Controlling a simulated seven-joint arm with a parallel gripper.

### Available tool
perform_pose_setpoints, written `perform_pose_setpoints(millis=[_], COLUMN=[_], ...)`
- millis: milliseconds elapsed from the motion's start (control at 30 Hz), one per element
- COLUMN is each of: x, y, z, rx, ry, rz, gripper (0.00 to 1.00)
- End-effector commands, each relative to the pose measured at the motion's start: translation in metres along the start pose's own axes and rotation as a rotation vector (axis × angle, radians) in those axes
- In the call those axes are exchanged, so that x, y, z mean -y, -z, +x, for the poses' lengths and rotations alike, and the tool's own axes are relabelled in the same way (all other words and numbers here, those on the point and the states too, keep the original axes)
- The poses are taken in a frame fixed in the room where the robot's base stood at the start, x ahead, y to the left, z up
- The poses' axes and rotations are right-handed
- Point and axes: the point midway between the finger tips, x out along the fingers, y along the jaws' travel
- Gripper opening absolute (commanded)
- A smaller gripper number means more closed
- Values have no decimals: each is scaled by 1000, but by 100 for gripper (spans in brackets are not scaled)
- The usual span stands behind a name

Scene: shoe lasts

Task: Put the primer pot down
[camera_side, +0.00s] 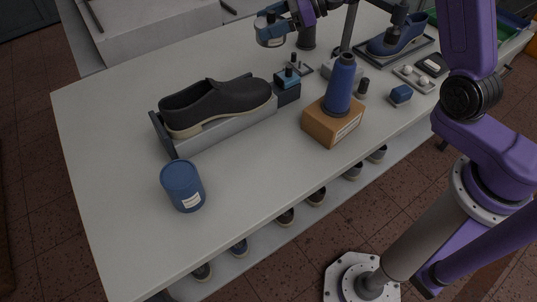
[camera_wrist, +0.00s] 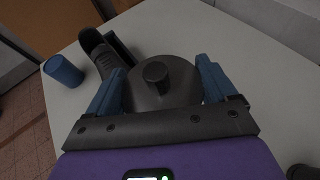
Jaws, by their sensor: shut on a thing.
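The primer pot (camera_wrist: 160,95) is a dark grey round pot with a knobbed lid in the wrist view. My gripper (camera_wrist: 158,90) is shut on it, with one blue finger on each side. In the side view, the pot (camera_side: 270,36) shows small near the table's back edge, with a pale label low on its side. My gripper (camera_side: 272,14) covers its top. The pot looks held upright above the white table (camera_side: 110,140). I cannot tell how far its base is above the surface.
A dark shoe (camera_side: 215,105) sits on a grey stand, and a blue can (camera_side: 183,187) stands near the front left. A blue bottle (camera_side: 341,84) stands on a cardboard box (camera_side: 333,123). A tray holds a blue shoe (camera_side: 398,36). The table's left end is clear.

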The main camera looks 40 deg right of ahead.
Motion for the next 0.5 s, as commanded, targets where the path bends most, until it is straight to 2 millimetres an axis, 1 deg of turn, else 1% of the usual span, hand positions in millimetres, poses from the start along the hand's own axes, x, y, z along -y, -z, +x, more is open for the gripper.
perform_pose_setpoints(millis=[33,133,467,500], x=[0,-1,-34,-42], y=[-6,-12,-16,-17], z=[-2,-4,11,14], rx=[4,4,4,4], ry=[1,-3,-122,-150], rz=[-6,-7,-66,-80], gripper=[0,0,0,0])
